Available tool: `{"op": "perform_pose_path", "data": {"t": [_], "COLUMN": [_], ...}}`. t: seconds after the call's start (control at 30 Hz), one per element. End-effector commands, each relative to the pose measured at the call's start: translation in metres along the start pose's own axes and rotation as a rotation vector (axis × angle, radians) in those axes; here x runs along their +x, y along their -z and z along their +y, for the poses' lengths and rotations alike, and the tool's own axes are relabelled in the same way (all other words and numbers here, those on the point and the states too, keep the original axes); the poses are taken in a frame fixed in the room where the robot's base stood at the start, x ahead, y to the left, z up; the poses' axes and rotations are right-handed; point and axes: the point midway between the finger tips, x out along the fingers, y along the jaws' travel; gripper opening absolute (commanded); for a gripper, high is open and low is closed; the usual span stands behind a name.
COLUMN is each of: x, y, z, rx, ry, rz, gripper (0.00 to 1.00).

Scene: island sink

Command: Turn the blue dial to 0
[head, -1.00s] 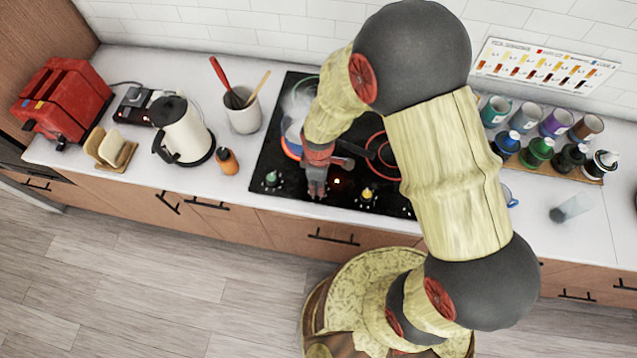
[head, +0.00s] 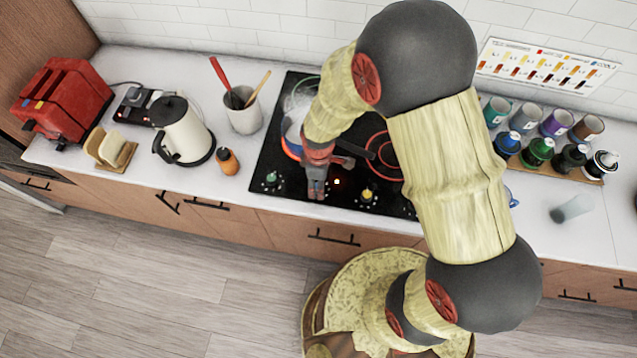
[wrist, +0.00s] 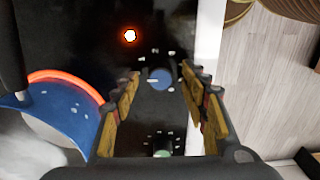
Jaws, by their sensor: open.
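The blue dial (wrist: 160,79) shows in the wrist view on the black cooktop, with a light pointer mark on its left side and small white marks around it. My gripper (wrist: 164,88) is open, with one finger on each side of the blue dial; I cannot tell whether either finger touches it. In the head view my gripper (head: 316,190) points down over the front of the cooktop (head: 262,160) and hides the blue dial.
A green dial (wrist: 162,153) and a yellow dial (head: 366,194) are nearby. A lit orange indicator (wrist: 130,36) shows beside the blue dial. A blue pan (wrist: 55,110) sits on a glowing burner close to my gripper. A kettle (head: 185,135) stands left.

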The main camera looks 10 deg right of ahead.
Motion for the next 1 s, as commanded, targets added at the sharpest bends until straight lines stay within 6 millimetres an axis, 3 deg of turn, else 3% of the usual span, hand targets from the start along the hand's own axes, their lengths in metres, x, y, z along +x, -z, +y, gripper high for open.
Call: {"op": "perform_pose_path", "data": {"t": [0.5,0.7,1.0], "x": [-0.094,-0.111,-0.114], "y": [0.001,0.0,0.0], "z": [0.001,0.0,0.0], "rx": [0.0,0.0,0.0], "ry": [-0.003,-0.001,0.0], "rz": [0.002,0.0,0.0], "gripper": [0.44,0.44,0.44]}}
